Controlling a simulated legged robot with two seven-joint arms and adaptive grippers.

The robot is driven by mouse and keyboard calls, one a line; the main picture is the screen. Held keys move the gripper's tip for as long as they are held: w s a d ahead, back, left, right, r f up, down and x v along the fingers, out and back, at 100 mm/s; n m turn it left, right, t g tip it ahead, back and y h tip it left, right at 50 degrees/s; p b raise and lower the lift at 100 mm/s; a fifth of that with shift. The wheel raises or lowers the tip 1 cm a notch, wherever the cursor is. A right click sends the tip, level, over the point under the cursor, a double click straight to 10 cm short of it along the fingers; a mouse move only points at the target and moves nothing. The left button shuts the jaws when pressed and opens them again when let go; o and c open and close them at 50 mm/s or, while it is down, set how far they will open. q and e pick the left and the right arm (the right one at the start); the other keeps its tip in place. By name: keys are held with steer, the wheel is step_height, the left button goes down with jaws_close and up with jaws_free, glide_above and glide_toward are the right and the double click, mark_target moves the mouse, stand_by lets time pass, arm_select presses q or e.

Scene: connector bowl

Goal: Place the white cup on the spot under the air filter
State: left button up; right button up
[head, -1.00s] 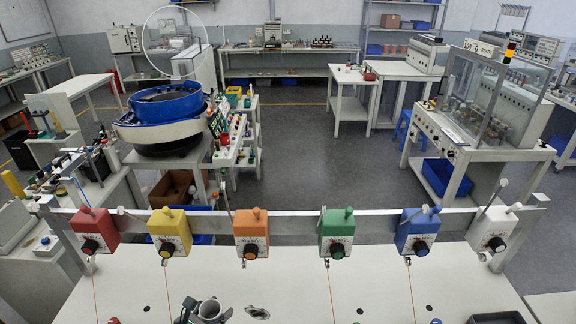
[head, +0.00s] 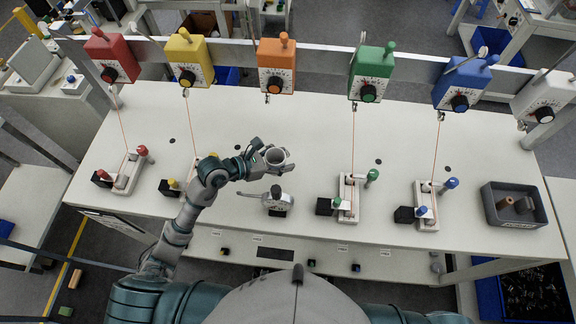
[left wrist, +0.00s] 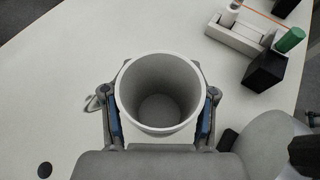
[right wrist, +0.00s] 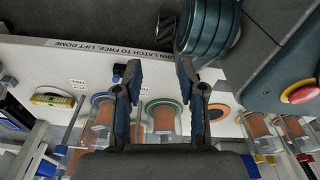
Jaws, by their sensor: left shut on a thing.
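My left gripper (head: 268,158) is shut on the white cup (head: 277,157), left of the middle of the bench in the head view. In the left wrist view, the cup (left wrist: 160,95) sits upright and empty between the two blue-padded fingers, its mouth facing the camera. Whether its base touches the table cannot be told. A small grey device with a lever (head: 276,201) stands just in front of the cup; I cannot tell whether it is the air filter. My right gripper (right wrist: 158,85) is open and empty, with its fingers apart.
A rail carries red (head: 111,57), yellow (head: 190,62), orange (head: 277,68), green (head: 371,75), blue (head: 462,85) and white units. Thin cords run down to fixtures like the green one (head: 348,195). A grey bin (head: 515,205) stands right. Dark spots mark the white bench.

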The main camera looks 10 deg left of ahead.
mark_target(276, 163)
arm_select(q)
steer(key=shift+d+f, duration=0.1)
steer(key=shift+f, duration=0.25)
steer(key=f, duration=0.1)
steer(key=a+f, duration=0.1)
steer(key=f, duration=0.1)
steer(key=shift+w+a+f, duration=0.1)
steer(key=shift+a+f, duration=0.1)
steer(key=shift+f, duration=0.05)
steer(key=shift+a+f, duration=0.15)
steer(key=shift+a, duration=0.4)
steer(key=shift+d, duration=0.1)
arm_select(e)
steer(key=shift+w+a+r, duration=0.4)
steer(key=shift+w+a, duration=0.3)
steer(key=shift+a, duration=0.05)
